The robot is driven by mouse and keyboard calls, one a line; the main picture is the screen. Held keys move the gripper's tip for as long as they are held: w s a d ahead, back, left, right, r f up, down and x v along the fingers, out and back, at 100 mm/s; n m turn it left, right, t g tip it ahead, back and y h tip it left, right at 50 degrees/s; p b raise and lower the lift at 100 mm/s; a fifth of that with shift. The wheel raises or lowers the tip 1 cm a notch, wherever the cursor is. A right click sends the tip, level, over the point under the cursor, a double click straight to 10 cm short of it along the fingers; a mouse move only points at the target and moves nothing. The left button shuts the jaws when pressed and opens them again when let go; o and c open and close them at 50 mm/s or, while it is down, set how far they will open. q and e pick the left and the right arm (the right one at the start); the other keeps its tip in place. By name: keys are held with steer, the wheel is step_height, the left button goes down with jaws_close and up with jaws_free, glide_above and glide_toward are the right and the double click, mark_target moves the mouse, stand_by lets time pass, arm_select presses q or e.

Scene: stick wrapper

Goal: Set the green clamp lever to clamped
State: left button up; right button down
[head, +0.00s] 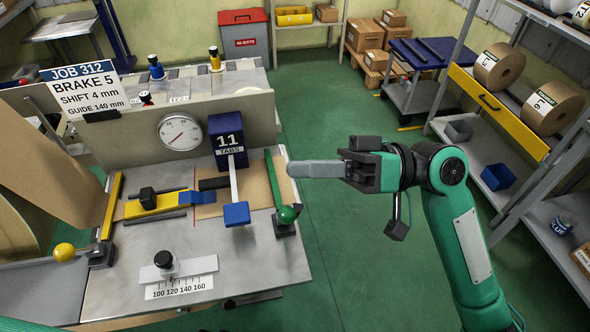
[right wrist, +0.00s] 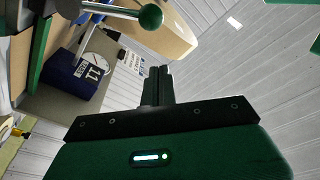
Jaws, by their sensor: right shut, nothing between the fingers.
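The green clamp lever (head: 287,214) is at the right edge of the machine table, with a round green knob above a dark base. A long green bar (head: 273,180) runs from it toward the back. In the right wrist view the green knob (right wrist: 151,16) shows at the top on a metal stem. My right gripper (head: 292,168) points left, its fingers shut and empty, just right of the green bar and farther back than the knob. Whether the fingertips touch the bar cannot be told. The shut fingers also show in the right wrist view (right wrist: 158,78). My left gripper is out of view.
A blue counter box marked 11 (head: 228,140) with a blue-ended lever (head: 237,214) stands left of the green bar. A yellow-knobbed lever (head: 64,252) is at the far left. A stop slides on a scale (head: 180,286) in front. A shelf rack (head: 520,175) stands right; green floor lies between.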

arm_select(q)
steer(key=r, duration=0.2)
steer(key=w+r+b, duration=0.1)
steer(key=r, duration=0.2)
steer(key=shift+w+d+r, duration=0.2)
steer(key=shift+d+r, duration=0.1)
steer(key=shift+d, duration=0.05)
arm_select(e)
steer(key=v, duration=0.7)
steer(key=shift+d, duration=0.25)
steer(key=shift+f, duration=0.1)
